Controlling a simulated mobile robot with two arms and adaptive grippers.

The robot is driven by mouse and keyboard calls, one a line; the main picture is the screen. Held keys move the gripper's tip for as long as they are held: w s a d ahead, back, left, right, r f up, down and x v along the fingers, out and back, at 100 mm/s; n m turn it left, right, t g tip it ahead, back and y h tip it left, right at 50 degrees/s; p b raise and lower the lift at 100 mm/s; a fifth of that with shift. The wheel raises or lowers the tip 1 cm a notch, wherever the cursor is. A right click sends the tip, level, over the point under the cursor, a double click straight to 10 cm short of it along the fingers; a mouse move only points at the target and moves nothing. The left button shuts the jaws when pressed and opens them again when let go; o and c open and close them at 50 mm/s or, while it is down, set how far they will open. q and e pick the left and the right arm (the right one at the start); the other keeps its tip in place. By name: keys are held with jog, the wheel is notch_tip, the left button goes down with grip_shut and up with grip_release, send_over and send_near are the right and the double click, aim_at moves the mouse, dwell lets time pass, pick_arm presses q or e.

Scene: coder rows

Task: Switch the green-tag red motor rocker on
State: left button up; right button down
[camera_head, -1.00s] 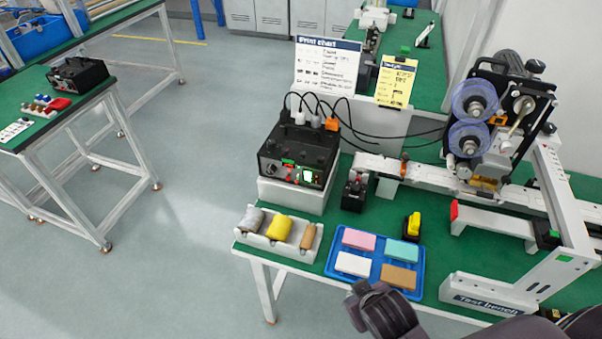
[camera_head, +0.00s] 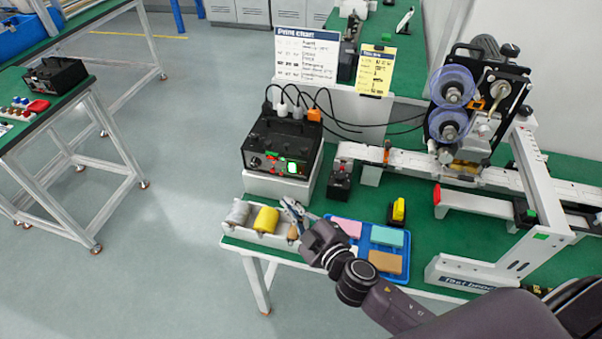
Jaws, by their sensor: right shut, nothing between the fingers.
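The black control box (camera_head: 283,146) stands on a white block at the back left of the green bench. Its front has a dial on the left, a small green tag (camera_head: 283,158), small red parts close to the tag and a bright green-lit display (camera_head: 293,168). The red rocker is too small to make out clearly, and I cannot tell its position. My right gripper (camera_head: 293,211) is shut and empty, over the spool tray in front of and below the box, apart from it. My left gripper is not in view.
The white tray with yellow (camera_head: 266,220) and grey spools is partly behind my right gripper. A blue tray (camera_head: 394,275) of coloured blocks lies to the right, partly covered by my arm. Black cables rise behind the box. A small black device (camera_head: 340,184) stands to its right.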

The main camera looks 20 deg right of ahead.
jog(key=shift+w, duration=0.1)
send_near(294, 171)
jog(key=w+a+f, duration=0.1)
jog(key=w+a, duration=0.2)
jog(key=w, duration=0.1)
jog(key=shift+w+d+b, duration=0.25)
jog(key=shift+d+b, duration=0.15)
jog(key=shift+b, duration=0.05)
dwell(1.3)
jog(key=shift+w+d+f, duration=0.1)
jog(key=shift+w+d, duration=0.1)
jog(key=shift+w, duration=0.15)
jog(key=shift+w+d, duration=0.2)
jog(key=shift+w, duration=0.1)
dwell(0.7)
jog(key=shift+s, duration=0.1)
jog(key=shift+s+a, duration=0.45)
jog(key=shift+s, duration=0.15)
jog(key=shift+s, duration=0.1)
